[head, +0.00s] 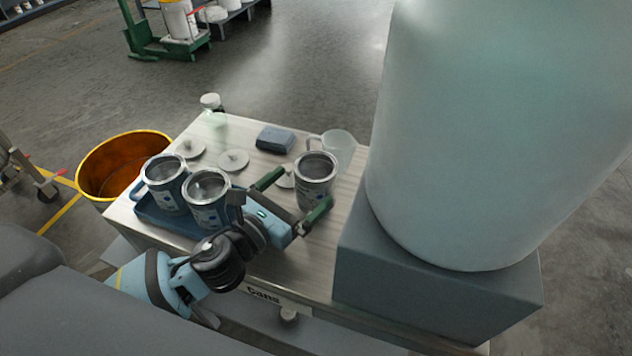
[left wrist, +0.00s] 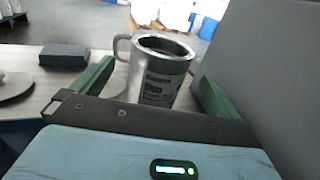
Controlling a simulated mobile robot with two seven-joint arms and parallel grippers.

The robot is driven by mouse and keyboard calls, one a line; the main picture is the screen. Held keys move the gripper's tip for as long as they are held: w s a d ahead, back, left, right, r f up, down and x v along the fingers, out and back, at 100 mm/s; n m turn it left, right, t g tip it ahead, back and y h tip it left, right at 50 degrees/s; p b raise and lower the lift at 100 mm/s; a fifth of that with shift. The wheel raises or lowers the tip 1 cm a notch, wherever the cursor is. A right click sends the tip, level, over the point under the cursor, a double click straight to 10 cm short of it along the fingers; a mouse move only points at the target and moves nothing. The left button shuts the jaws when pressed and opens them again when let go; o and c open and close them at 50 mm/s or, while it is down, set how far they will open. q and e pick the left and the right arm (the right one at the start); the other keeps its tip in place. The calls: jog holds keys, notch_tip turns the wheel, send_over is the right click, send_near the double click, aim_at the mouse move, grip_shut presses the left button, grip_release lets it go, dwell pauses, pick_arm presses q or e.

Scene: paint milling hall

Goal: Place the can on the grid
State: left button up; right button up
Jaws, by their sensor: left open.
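A metal can (head: 316,178) with a printed label stands upright on the table. My left gripper (head: 308,187) is open, with its green fingers on either side of this can. In the left wrist view the can (left wrist: 160,75) stands between the two fingers, and I cannot tell whether they touch it. A handle shows at its left there; I cannot tell if it belongs to the jug behind. Two similar cans (head: 165,183) (head: 207,196) stand at a blue tray (head: 150,212) on the left. No grid shows clearly. My right gripper is not in view.
The table (head: 215,140) also holds pale round lids (head: 233,160), a dark blue block (head: 275,139), a clear jug (head: 341,148) and a small jar (head: 212,108). A large pale cylinder (head: 490,140) on a grey block (head: 430,285) crowds the right. A yellow drum (head: 125,160) stands left.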

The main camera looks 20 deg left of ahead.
aim_at(327, 160)
pick_arm(q)
jog(key=shift+w+d, duration=0.25)
jog(key=shift+w, duration=0.3)
jog(key=x, duration=0.4)
jog(key=shift+w+r+p, duration=0.2)
jog(key=shift+r+p, duration=0.1)
jog(key=shift+w+d, duration=0.1)
jog(key=shift+w, duration=0.25)
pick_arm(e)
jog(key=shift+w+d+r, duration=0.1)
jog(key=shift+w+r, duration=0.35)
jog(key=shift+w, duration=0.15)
pick_arm(q)
jog(key=c, duration=1.1)
jog(key=shift+r, duration=0.2)
jog(key=shift+c, duration=0.2)
notch_tip(327, 160, up, 10)
jog(key=p, duration=0.3)
jog(key=shift+f, duration=0.2)
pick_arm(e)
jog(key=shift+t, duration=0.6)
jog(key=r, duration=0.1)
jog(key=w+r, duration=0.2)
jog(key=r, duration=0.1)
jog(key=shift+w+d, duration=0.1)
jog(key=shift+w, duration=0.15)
